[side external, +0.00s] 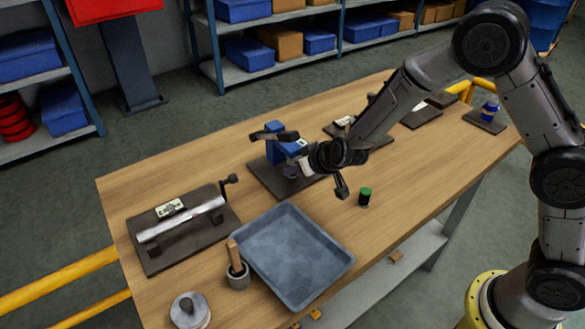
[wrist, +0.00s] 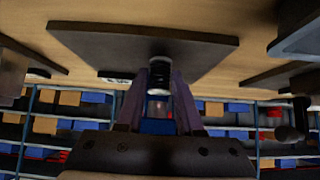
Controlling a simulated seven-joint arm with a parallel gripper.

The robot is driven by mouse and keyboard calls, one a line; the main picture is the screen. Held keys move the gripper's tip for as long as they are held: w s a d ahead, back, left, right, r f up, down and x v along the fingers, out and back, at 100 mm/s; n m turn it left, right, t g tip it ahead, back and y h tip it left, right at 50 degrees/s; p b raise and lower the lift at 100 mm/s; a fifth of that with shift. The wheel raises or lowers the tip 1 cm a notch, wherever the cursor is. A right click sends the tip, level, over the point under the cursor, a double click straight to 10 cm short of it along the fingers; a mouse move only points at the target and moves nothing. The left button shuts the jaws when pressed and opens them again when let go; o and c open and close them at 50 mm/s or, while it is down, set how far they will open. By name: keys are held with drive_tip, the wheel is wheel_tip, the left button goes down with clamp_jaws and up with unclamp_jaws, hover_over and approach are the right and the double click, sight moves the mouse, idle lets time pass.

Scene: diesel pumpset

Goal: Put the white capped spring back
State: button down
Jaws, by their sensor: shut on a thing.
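My gripper (wrist: 160,80) is shut on a small upright piece, which I take to be the white capped spring (wrist: 158,106). In the wrist view it shows between the fingers as a dark ribbed part and a paler part. Its cap is not clearly seen. In the side view my gripper (side external: 303,168) is low beside a blue device (side external: 284,146) with a dark lever on top, on a dark base plate (side external: 265,178). A short dark cylinder (side external: 290,172) is close to the fingers. Whether the held piece touches it is hidden.
A green-capped small bottle (side external: 364,196) stands right of my gripper. A grey tray (side external: 335,268), a pot with a wooden handle (side external: 238,278) and a dark plate with a pale bar (side external: 150,262) lie in front and left.

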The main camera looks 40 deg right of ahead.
drive_tip(key=shift+r, duration=0.15)
drive_tip(key=shift+s, duration=0.1)
drive_tip(key=shift+s, duration=3.35)
drive_tip(key=shift+r, duration=2.5)
drive_tip(key=s, duration=0.3)
drive_tip(key=s+d+f, duration=0.1)
drive_tip(key=s, duration=0.2)
drive_tip(key=s+d+f, duration=0.1)
drive_tip(key=s, duration=0.2)
drive_tip(key=shift+s+d, duration=0.15)
drive_tip(key=shift+s, duration=0.35)
drive_tip(key=shift+r, duration=0.25)
